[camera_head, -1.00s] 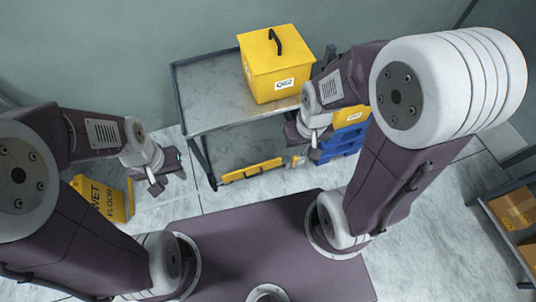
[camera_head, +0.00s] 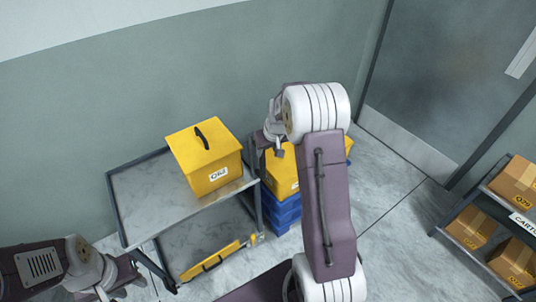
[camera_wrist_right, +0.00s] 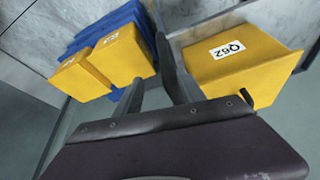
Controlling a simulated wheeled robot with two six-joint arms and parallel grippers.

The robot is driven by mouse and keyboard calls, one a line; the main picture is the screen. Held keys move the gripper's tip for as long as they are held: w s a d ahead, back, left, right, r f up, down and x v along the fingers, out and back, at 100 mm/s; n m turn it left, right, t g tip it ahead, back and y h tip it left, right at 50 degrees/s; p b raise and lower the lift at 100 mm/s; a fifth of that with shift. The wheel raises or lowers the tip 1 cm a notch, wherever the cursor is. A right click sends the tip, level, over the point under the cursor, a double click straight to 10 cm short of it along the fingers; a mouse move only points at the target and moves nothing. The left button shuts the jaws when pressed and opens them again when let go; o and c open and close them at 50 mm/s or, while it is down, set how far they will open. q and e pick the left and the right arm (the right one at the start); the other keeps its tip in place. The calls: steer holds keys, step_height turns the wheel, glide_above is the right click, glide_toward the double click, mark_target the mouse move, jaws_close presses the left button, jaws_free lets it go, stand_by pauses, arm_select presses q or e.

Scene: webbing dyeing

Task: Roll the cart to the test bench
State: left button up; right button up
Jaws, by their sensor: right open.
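The grey metal cart (camera_head: 140,195) stands in the left-middle of the head view, against the green wall. A yellow lidded box (camera_head: 207,165) labelled Q62 sits on its top shelf; the box also shows in the right wrist view (camera_wrist_right: 235,60). A yellow item (camera_head: 213,262) lies on the lower shelf. My right gripper (camera_head: 274,146) is beside the cart's right end, above its top. In the right wrist view its fingers (camera_wrist_right: 148,62) are apart, near the cart's edge; contact is unclear. My left gripper (camera_head: 112,288) is low at the left, its jaws unclear. No test bench is visible.
Yellow boxes (camera_head: 283,175) on a blue pallet stack (camera_head: 284,214) stand close to the cart's right end. A rack with cardboard boxes (camera_head: 470,226) is at the right. A grey door (camera_head: 465,90) is at the back right. Floor between the pallet and rack is clear.

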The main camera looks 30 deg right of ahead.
mark_target(261, 159)
steer(key=x, duration=0.7)
steer(key=shift+w+a+p, duration=0.15)
steer(key=shift+a+p, duration=0.15)
steer(key=shift+a, duration=0.05)
steer(key=shift+w+a+f, duration=0.1)
steer(key=shift+w+f, duration=0.05)
steer(key=shift+f, duration=0.25)
steer(key=shift+a+f, duration=0.1)
steer(key=shift+a, duration=0.2)
arm_select(q)
steer(key=shift+a+r, duration=0.15)
steer(key=shift+a, duration=0.7)
steer(key=shift+d, duration=0.1)
arm_select(e)
steer(key=shift+d+f, duration=0.1)
steer(key=shift+d, duration=0.05)
steer(key=c, duration=0.5)
steer(key=shift+w, duration=0.1)
jaws_close()
